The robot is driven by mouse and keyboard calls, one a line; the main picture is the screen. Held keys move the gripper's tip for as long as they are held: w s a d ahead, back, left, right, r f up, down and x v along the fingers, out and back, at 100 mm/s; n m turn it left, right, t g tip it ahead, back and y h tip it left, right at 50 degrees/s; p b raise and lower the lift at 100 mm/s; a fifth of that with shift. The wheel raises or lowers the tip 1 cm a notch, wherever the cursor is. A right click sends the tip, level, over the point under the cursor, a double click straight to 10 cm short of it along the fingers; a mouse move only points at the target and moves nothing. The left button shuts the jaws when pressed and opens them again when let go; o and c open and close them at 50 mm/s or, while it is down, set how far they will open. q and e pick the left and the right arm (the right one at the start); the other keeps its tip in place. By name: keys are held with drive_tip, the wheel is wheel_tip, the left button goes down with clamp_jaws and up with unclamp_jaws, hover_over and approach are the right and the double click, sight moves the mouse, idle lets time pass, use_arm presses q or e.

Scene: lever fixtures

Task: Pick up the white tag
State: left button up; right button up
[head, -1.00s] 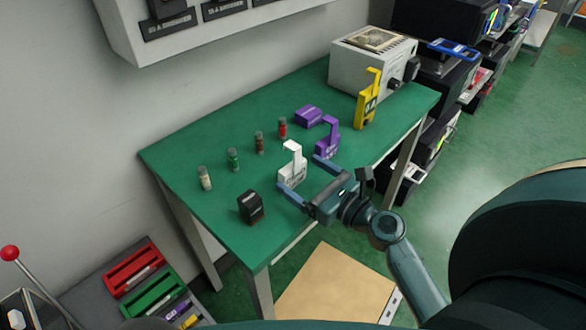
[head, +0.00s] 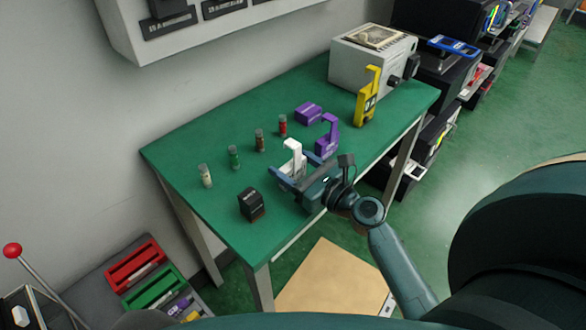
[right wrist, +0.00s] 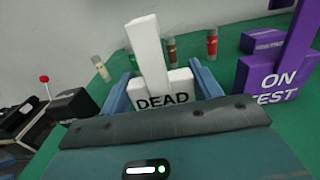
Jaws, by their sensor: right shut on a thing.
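The white tag (head: 291,158) stands upright on the green table in the head view. In the right wrist view the white tag (right wrist: 150,55) shows the word "DEAD" on its base and a tall white arm above. My right gripper (head: 287,172) is around its base and shut on it, with one blue finger on each side. The fingers also show in the right wrist view (right wrist: 163,90). The gripper's body hides the lower part of the tag. My left gripper is not in view.
A purple tag (head: 328,138) stands close to the right, with a yellow tag (head: 367,97) beyond. A black block (head: 252,204) is at the left. Several small vials (head: 234,157) stand behind. A grey box device (head: 365,63) is at the table's far end.

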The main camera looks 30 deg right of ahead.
drive_tip(key=shift+c, duration=0.9)
drive_tip(key=shift+r, duration=0.1)
